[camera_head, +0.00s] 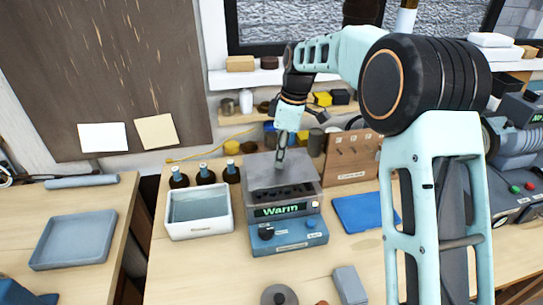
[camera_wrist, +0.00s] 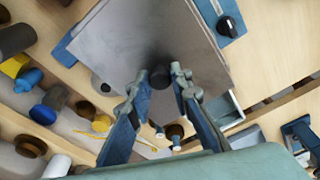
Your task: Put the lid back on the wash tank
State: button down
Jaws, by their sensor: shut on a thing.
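The wash tank (camera_head: 289,236) is a blue and grey machine with a lit "Warm" display and knobs, standing on the bench in the head view. Its lid (camera_head: 268,173) is a flat grey plate over the tank's top. In the wrist view the lid (camera_wrist: 115,45) fills much of the upper middle, with a dark round knob (camera_wrist: 160,76) on it. My gripper (camera_head: 281,164) comes down from above and is shut on the knob, its fingertips (camera_wrist: 159,74) on either side. I cannot tell whether the lid touches the tank's rim all round.
A white basin (camera_head: 199,228) stands close to the tank's left, with several dark bottles (camera_head: 205,176) behind it. A wooden rack (camera_head: 350,157) and a blue mat (camera_head: 363,213) lie to the right. A grey block (camera_head: 350,286) is in front.

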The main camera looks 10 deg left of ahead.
jog(key=shift+f+b, duration=1.3)
jog(key=shift+f, duration=0.65)
jog(key=shift+f, duration=0.25)
jog(key=c, duration=1.7)
grip_release()
jog(key=shift+o, duration=0.2)
jog(key=shift+d+r, duration=0.1)
